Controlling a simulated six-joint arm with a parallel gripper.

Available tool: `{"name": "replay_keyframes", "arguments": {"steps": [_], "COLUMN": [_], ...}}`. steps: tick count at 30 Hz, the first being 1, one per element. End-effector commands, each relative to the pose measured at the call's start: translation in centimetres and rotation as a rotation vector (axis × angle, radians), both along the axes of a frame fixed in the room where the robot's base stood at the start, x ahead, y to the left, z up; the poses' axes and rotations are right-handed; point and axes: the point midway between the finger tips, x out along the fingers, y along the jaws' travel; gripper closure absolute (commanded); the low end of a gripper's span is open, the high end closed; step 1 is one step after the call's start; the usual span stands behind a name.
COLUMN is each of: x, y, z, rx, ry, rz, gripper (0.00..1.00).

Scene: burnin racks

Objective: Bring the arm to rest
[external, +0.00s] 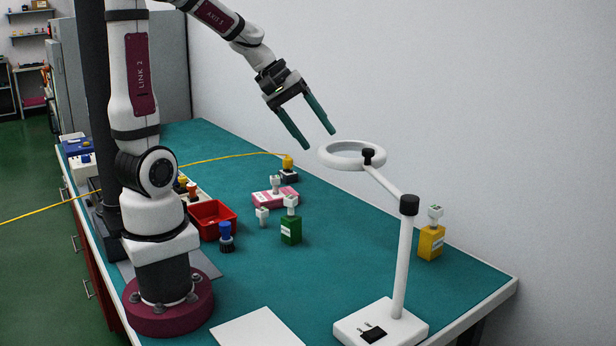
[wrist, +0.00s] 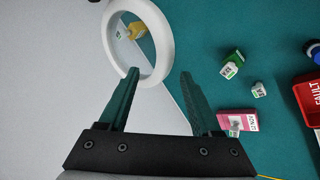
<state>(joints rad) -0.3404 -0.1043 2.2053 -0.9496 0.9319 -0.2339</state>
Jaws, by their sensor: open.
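My gripper (external: 308,122) is open and empty, with its two green fingers apart. It hangs in the air above the teal bench (external: 350,235), just above and left of the white ring of the magnifier lamp (external: 340,163) in the external view. In the wrist view my gripper (wrist: 157,88) has its left fingertip overlapping the lamp ring (wrist: 168,50). I cannot tell whether they touch. My arm reaches up and to the right from its base.
A green block (external: 291,229), a pink block (external: 275,197), a small white piece (external: 262,215) and a red bin (external: 207,229) sit on the bench. A yellow block (external: 431,242) stands at the right. A yellow cable (external: 215,158) crosses the back. The wall is behind.

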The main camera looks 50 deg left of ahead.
Motion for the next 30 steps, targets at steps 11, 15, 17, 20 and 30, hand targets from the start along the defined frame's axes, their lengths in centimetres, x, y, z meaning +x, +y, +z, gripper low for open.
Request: {"name": "replay_keyframes", "arguments": {"steps": [11, 15, 17, 20, 30], "x": [-10.4, -12.5, -13.9, -16.7, -20.3], "y": [1.3, 2.5, 2.6, 2.5, 2.4], "z": [3.1, 2.6, 0.8, -1.7, -3.7], "rx": [0.870, 1.030, 0.977, 0.891, 0.776], "ry": [-0.182, -0.152, -0.054, 0.095, 0.263], "rz": [-0.729, -0.890, -0.951, -1.050, -1.169], "gripper": [0.35, 0.35, 0.35, 0.35, 0.35]}}
